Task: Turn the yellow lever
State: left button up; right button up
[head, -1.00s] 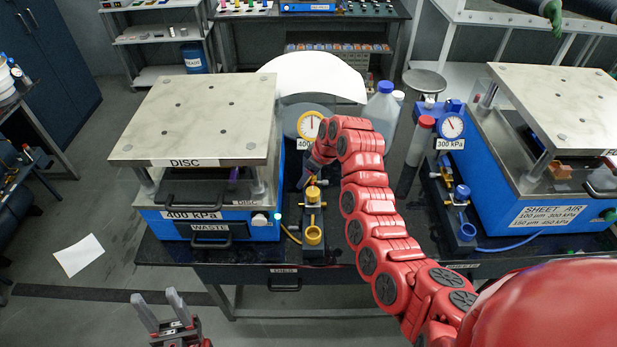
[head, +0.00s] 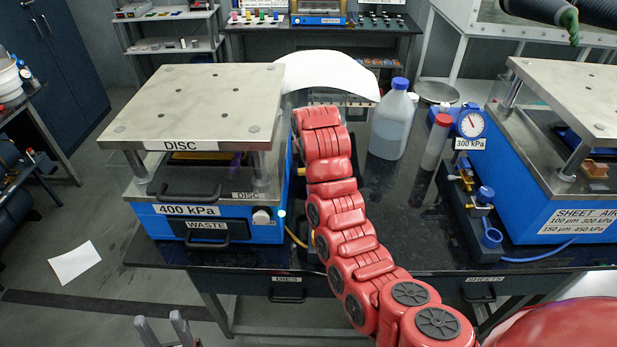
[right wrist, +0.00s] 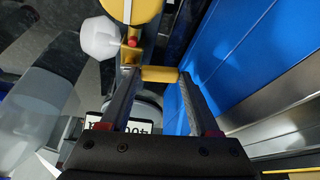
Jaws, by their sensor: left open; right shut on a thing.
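The yellow lever (right wrist: 160,74) shows in the right wrist view as a short yellow bar between my right fingertips. My right gripper (right wrist: 159,82) is shut on it, one finger at each end of the visible bar. In the head view my red right arm covers the lever, the right gripper and most of the left valve stand. My left gripper (head: 160,322) is at the bottom edge of the head view, open and empty, well away from the table.
The blue DISC press (head: 208,230) stands just left of my right arm. Right of it are a blue-capped bottle (head: 391,128), a red-capped tube (head: 436,142) and the SHEET AIR press (head: 575,200). Black tabletop (head: 400,220) is clear between.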

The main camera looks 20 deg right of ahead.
jog(key=shift+w+m+h+b, duration=0.4)
jog(key=shift+m+b, duration=0.4)
jog(key=shift+m, duration=0.2)
jog(key=o, duration=1.4)
jog(key=shift+c, duration=0.2)
